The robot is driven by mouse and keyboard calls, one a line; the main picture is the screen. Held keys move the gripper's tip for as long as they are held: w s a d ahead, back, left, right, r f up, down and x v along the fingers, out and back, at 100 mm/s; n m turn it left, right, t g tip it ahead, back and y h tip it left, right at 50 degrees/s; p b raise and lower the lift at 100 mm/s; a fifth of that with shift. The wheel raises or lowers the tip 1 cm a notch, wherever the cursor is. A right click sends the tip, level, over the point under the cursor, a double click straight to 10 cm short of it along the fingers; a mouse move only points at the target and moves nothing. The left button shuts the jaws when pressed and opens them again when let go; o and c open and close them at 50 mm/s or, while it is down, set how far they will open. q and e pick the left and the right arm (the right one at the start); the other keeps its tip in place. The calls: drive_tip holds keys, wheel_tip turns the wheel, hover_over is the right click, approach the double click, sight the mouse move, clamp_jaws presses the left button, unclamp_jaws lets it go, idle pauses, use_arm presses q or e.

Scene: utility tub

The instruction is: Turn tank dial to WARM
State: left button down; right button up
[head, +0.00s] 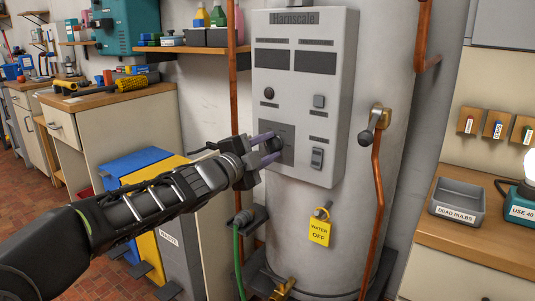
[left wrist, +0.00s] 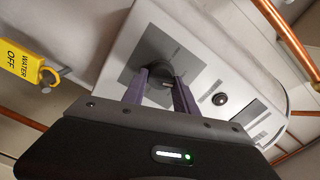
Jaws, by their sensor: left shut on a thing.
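The tank's light grey control panel (head: 335,75) is on the front of the big grey tank (head: 375,150). The dark round tank dial (head: 274,144) sits on a darker grey square at the panel's lower left. In the left wrist view the dial (left wrist: 160,70) is between the two purple fingers. My left gripper (head: 267,147) reaches in from the left and is shut on the dial. The fingers partly cover the dial. The markings around it are too small to read, so its setting cannot be told. My right gripper is not in view.
A black knob (head: 269,93) and switches (head: 317,158) are on the same panel. A yellow "WATER OFF" tag (head: 320,232) hangs below. Copper pipes (head: 233,80) run beside the tank. A counter (head: 480,240) with a grey tray stands at right.

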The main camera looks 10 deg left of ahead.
use_arm(q)
drive_tip(key=m, duration=0.2)
drive_tip(key=m+b, duration=0.2)
drive_tip(key=m, duration=0.1)
drive_tip(key=shift+f+m, duration=0.25)
drive_tip(key=shift+m, duration=0.05)
drive_tip(key=shift+m+b, duration=0.95)
drive_tip(key=shift+m, duration=1.25)
drive_tip(key=c, duration=1)
unclamp_jaws()
drive_tip(key=shift+o, duration=0.2)
drive_tip(key=shift+r, duration=0.1)
drive_tip(key=v, duration=0.7)
drive_tip(key=shift+s+p, duration=0.35)
drive_tip(key=shift+p, duration=0.1)
